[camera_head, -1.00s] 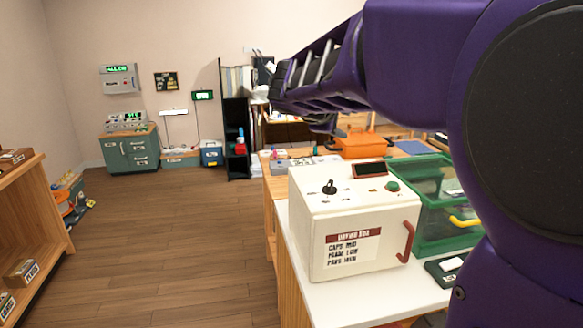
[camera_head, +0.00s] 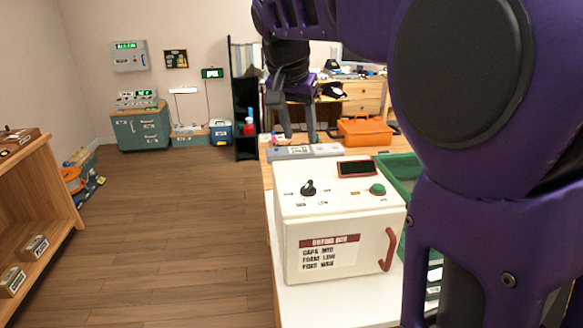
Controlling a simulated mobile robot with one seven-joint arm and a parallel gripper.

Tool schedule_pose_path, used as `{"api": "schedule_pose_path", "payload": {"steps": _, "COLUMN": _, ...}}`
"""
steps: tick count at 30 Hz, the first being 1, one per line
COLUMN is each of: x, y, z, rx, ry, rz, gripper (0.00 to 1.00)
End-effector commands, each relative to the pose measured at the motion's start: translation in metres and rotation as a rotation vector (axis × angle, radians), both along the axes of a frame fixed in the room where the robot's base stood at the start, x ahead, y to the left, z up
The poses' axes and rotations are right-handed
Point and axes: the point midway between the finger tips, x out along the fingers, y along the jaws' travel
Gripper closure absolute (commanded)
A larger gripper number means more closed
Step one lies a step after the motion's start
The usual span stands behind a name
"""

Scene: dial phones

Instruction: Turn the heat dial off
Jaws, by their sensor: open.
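A white box with a label headed "DRYING BOX" (camera_head: 303,240) stands on the white-topped bench. On its top are a black dial (camera_head: 308,188) with small markings around it, a green button (camera_head: 377,190) and a dark display (camera_head: 357,168). The dial's markings are too small to read. A red handle (camera_head: 389,250) is on the front. My gripper (camera_head: 293,136) points down with its two fingers apart and nothing between them. In the picture it is above and behind the box's dial, apart from it.
A grey panel (camera_head: 303,151) lies on the wooden bench behind the box. An orange case (camera_head: 365,132) stands farther back. A green-framed bin (camera_head: 397,180) is right of the box, partly hidden by my arm. A wooden shelf (camera_head: 32,195) stands at left. The floor between is clear.

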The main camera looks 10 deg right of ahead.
Motion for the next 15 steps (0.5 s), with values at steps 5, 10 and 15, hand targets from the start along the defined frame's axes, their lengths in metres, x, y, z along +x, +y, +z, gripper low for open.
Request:
{"api": "schedule_pose_path", "payload": {"steps": 5, "x": 0.009, "y": -0.007, "z": -0.031, "rx": -0.002, "ry": 0.005, "rz": 0.0, "gripper": 0.51}}
{"api": "schedule_pose_path", "payload": {"steps": 10, "x": 0.022, "y": -0.013, "z": -0.065, "rx": -0.004, "ry": 0.004, "rz": 0.002, "gripper": 0.51}}
{"api": "schedule_pose_path", "payload": {"steps": 15, "x": 0.034, "y": -0.021, "z": -0.1, "rx": -0.004, "ry": 0.005, "rz": 0.001, "gripper": 0.51}}
